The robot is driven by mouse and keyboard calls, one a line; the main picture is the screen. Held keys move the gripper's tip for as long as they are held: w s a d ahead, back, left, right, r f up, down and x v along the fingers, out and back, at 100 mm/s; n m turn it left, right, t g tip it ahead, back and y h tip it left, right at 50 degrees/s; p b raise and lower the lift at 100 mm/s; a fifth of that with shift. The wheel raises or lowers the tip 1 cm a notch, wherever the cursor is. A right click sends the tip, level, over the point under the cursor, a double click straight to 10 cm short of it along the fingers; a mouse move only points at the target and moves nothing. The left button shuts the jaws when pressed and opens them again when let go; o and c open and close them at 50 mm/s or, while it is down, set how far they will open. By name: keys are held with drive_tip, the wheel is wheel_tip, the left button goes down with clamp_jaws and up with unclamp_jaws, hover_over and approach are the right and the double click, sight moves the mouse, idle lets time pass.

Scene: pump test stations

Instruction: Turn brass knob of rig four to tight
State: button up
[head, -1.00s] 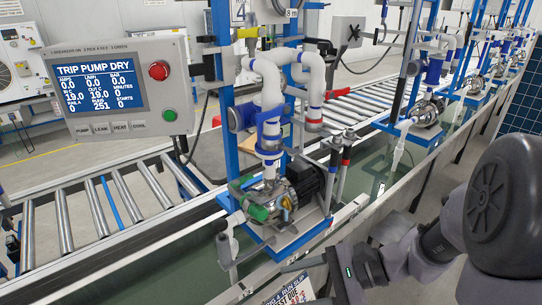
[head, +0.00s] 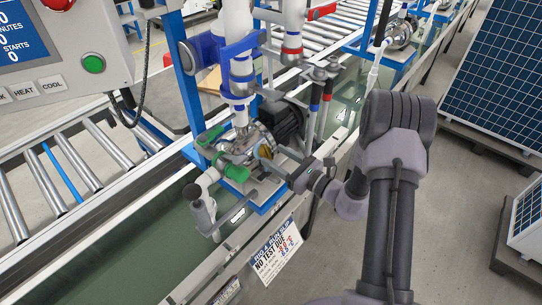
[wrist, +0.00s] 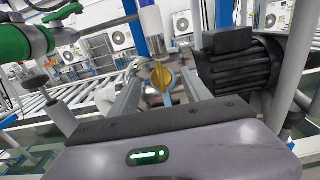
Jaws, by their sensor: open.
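The brass knob (head: 265,152) is a small yellow handle on the front of the pump of the nearest rig. In the wrist view the knob (wrist: 161,77) stands upright at picture centre, seen between my two fingers. My gripper (head: 269,161) is open, its fingers pointing at the knob from the right in the head view. In the wrist view my gripper (wrist: 162,84) has one finger on each side of the knob, with gaps visible. Whether the fingertips reach past the knob is unclear.
A green-handled valve (head: 213,134) and a grey stub pipe (head: 203,208) stand left of the knob. The black motor (wrist: 238,66) is close on the right in the wrist view. A paper slip (head: 277,250) reading "NO TEST DUE" hangs on the front rail.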

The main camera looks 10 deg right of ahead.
sight(264, 152)
drive_tip(key=shift+x, duration=1.35)
drive_tip(key=shift+d, duration=0.1)
clamp_jaws()
